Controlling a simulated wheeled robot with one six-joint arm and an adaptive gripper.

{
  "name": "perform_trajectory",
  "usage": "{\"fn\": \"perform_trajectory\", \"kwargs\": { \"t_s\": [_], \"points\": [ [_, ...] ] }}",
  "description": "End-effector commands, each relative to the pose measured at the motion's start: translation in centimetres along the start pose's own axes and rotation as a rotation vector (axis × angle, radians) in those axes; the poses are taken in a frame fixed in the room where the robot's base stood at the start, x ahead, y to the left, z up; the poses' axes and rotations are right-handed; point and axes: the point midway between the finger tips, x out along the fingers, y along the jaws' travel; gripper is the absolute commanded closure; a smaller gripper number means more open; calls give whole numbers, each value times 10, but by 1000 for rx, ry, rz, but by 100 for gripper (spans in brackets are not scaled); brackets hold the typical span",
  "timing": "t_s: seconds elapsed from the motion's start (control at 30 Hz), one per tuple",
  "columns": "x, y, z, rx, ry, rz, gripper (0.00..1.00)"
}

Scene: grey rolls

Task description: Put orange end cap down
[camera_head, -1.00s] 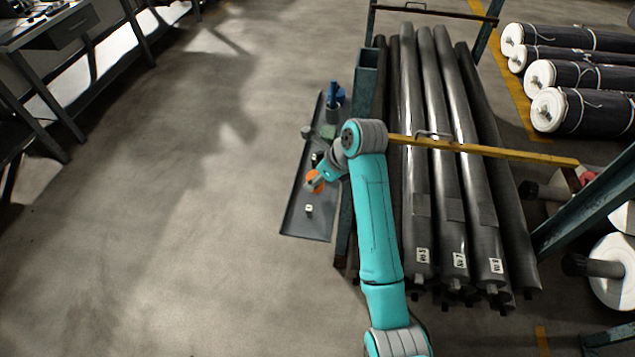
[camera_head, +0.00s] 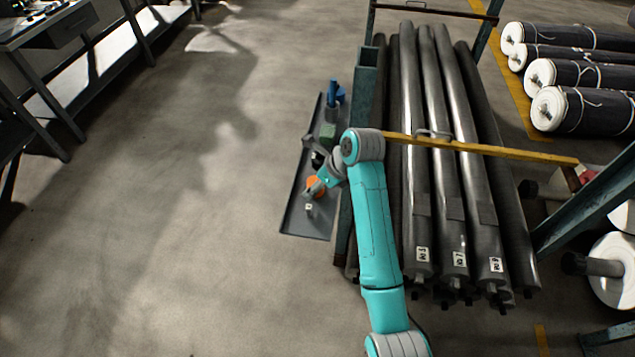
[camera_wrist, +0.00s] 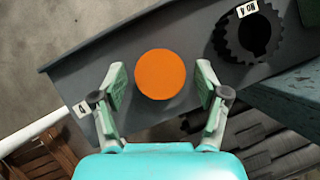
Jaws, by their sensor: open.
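The orange end cap (camera_wrist: 161,74) is a round orange disc on the narrow dark grey tray (camera_wrist: 84,76). In the wrist view it lies between the two fingers of my gripper (camera_wrist: 160,88), with a gap on each side. My gripper is open and not touching it. In the head view the orange end cap (camera_head: 315,184) shows partly behind my gripper (camera_head: 311,193), over the near half of the tray (camera_head: 309,226).
A black toothed ring (camera_wrist: 245,35) tagged NO 4 sits on the tray. A white tag (camera_wrist: 82,109) marked 4 is near the tray's edge. A green-blue post (camera_head: 343,215) and long grey rolls (camera_head: 425,150) stand right of the tray.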

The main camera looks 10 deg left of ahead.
Motion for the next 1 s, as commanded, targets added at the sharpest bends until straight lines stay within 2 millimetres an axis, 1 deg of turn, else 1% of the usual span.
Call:
{"fn": "perform_trajectory", "kwargs": {
  "t_s": [0.17, 0.5, 0.6, 0.7, 0.8, 1.0],
  "points": [
    [-18, -1, 1, -1, -3, -2, 26],
    [-85, -1, 1, -1, -3, -4, 26],
    [-100, -1, 1, -1, -3, -3, 26],
    [-111, -1, 1, 0, -2, -2, 26],
    [-118, 0, 0, 0, -1, -1, 26],
    [-121, 0, 0, 0, 0, 0, 26]
  ]
}}
